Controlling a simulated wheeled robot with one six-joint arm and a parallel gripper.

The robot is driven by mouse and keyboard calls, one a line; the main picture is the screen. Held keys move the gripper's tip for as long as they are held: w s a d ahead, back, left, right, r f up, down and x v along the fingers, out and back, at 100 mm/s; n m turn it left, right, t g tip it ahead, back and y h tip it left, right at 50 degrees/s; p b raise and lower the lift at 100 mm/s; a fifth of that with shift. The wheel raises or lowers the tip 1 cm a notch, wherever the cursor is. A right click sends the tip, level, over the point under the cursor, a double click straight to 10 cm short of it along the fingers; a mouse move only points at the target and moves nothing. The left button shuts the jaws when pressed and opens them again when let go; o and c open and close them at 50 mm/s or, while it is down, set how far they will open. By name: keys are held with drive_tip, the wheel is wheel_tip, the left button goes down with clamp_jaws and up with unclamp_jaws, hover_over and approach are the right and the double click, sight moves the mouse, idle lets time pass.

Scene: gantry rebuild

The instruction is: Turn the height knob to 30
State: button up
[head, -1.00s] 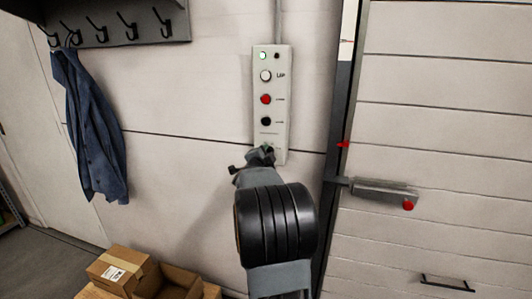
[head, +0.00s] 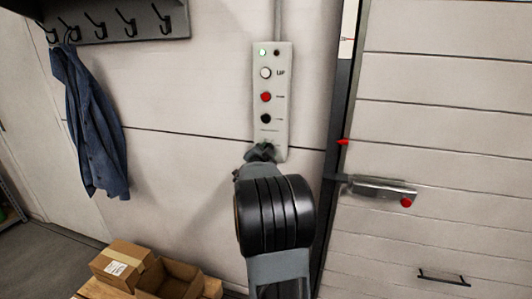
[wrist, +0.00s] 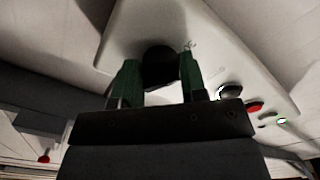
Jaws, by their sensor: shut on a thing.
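The control panel (head: 285,100) is a narrow pale box on the wall, with a white button (head: 265,73), a red button (head: 266,97) and a black button (head: 266,118) above its lower end. In the wrist view, a dark round knob (wrist: 160,66) sits near the panel's end. My gripper (wrist: 160,82) is shut on the knob, with a green finger on each side. In the head view my gripper (head: 262,152) is at the panel's bottom and hides the knob.
A door handle with a red end (head: 380,190) is on the slatted door to the right. A blue jacket (head: 95,120) hangs from hooks at the left. Cardboard boxes (head: 125,265) stand at the lower left. The wall around the panel is clear.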

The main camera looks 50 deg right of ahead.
drive_tip(key=o, duration=0.9)
drive_tip(key=b+v, duration=0.1)
drive_tip(key=v, duration=1.3)
drive_tip(key=shift+d, duration=0.1)
drive_tip(key=shift+w+f, duration=0.1)
